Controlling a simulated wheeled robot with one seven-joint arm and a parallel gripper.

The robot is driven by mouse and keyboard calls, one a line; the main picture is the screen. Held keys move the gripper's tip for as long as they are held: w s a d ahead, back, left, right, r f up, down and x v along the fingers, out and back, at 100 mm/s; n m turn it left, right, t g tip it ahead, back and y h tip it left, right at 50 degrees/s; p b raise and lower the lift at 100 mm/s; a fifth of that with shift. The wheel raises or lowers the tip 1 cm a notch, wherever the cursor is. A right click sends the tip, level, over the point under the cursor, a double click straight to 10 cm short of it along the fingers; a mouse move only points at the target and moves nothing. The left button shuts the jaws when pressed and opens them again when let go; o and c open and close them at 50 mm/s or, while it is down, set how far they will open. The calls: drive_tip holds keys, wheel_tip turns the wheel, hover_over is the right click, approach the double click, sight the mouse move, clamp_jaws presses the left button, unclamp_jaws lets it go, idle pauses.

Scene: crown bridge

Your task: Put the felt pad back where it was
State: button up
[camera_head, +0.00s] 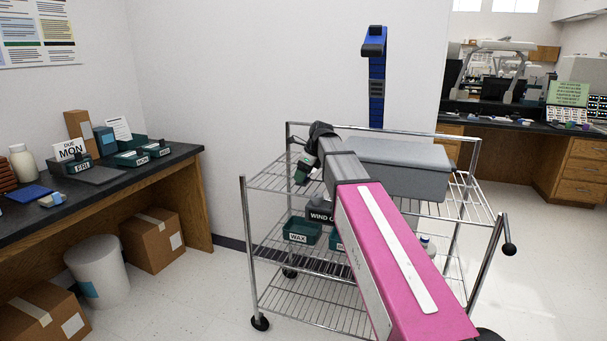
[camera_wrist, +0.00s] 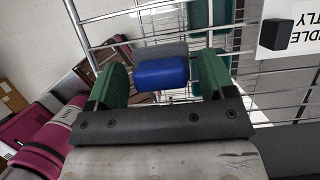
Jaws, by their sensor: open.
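My gripper (camera_head: 304,170) hangs over the left part of the wire cart's upper shelf in the head view. In the wrist view its two green fingers (camera_wrist: 163,74) are apart. A blue block-like thing (camera_wrist: 162,73) shows between the fingers, with a narrow gap on the right; I cannot tell how far beyond the fingertips it lies. I cannot make out for sure which thing is the felt pad. A flat blue piece (camera_head: 27,193) and a dark grey flat piece (camera_head: 98,175) lie on the black-topped bench at left.
The wire cart (camera_head: 262,182) holds a grey lidded box (camera_head: 400,168) above and a teal WAX bin (camera_head: 301,230) and a dark bin (camera_head: 320,213) below. The bench (camera_head: 150,166) carries labelled teal trays (camera_head: 130,158). Cartons (camera_head: 152,240) and a white bucket (camera_head: 97,275) stand below.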

drive_tip(key=v, duration=1.2)
drive_tip(key=shift+r, duration=0.1)
